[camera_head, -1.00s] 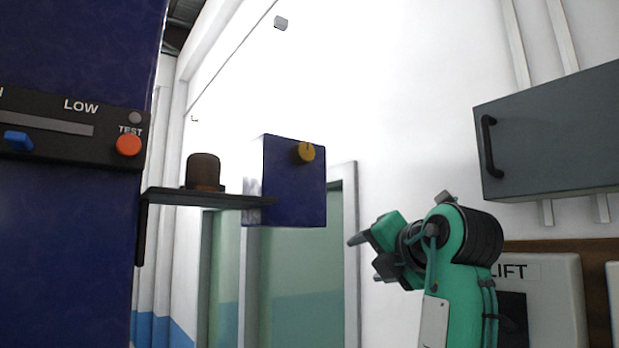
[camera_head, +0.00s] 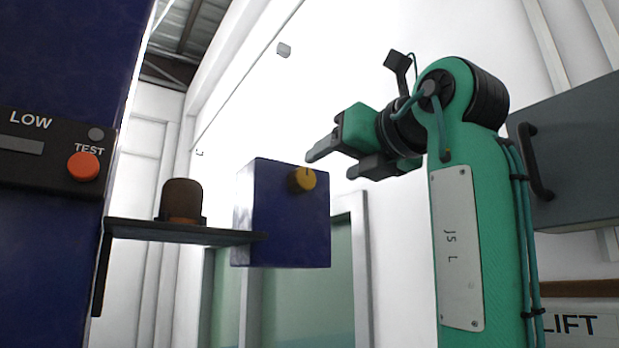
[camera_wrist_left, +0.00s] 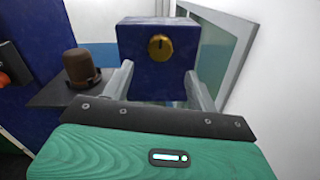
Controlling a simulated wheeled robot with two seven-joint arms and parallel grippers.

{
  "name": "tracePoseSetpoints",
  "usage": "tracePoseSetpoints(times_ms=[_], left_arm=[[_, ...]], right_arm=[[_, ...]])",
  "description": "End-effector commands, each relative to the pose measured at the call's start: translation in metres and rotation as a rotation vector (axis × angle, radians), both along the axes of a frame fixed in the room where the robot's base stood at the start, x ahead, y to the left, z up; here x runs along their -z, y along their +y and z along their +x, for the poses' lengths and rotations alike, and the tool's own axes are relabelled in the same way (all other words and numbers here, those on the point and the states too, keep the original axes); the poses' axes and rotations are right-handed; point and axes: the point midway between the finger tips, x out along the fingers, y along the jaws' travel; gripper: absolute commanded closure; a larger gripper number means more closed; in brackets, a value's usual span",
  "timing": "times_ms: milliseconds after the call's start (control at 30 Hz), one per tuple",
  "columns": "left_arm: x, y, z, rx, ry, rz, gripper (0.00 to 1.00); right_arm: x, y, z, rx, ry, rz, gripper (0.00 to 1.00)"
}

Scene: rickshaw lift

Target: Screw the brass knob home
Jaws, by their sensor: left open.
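The brass knob (camera_head: 302,179) sits on the face of a dark blue box (camera_head: 290,232), near its upper edge. In the left wrist view the round knob (camera_wrist_left: 160,47) faces me with a dark upright slot on it. My left gripper (camera_head: 338,160) is open and empty, a little to the right of and above the knob in the head view. In the left wrist view its two fingers (camera_wrist_left: 159,70) point toward the box, on either side below the knob, apart from it. I cannot tell whether the knob is fully seated. My right gripper is not in view.
A dark shelf (camera_head: 180,234) left of the box carries a brown domed cap (camera_head: 181,200). A blue cabinet with a black panel and orange TEST button (camera_head: 83,166) stands at left. A grey handled cabinet (camera_head: 575,150) hangs at right behind my arm.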

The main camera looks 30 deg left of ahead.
Motion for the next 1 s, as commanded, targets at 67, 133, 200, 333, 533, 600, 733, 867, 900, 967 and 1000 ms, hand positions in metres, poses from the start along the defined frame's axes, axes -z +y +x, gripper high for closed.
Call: tracePoseSetpoints(times_ms=[67, 133, 200, 333, 533, 600, 733, 867, 900, 967, 1000], left_arm=[[0.001, 0.017, 0.008, 0.000, 0.002, -0.002, 0.41], [0.001, 0.030, 0.014, 0.000, 0.002, -0.002, 0.41], [0.001, 0.043, 0.019, -0.002, 0.002, -0.001, 0.41], [0.000, 0.062, 0.027, -0.001, 0.001, 0.000, 0.41], [0.000, 0.076, 0.034, 0.000, 0.001, 0.000, 0.41], [0.000, 0.078, 0.035, 0.000, 0.001, 0.000, 0.41], [0.000, 0.078, 0.035, 0.000, 0.001, 0.000, 0.41], [0.000, 0.078, 0.035, 0.000, 0.001, 0.000, 0.45], [0.000, 0.078, 0.035, 0.000, 0.001, 0.000, 0.53], [0.000, 0.078, 0.035, 0.000, 0.001, 0.000, 0.64], [0.000, 0.078, 0.035, 0.000, 0.001, 0.000, 0.72]], right_arm=[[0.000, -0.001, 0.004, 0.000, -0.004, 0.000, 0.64], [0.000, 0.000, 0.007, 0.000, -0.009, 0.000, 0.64], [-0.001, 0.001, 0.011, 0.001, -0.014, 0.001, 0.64], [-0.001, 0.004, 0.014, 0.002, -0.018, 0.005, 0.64], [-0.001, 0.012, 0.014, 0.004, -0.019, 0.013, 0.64], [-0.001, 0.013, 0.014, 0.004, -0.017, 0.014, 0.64], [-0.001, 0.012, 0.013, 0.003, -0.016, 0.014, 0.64], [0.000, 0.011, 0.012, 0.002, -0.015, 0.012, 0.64], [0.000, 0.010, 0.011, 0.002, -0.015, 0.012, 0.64], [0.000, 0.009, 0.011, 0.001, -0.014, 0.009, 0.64], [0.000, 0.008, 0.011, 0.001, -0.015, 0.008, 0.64]])
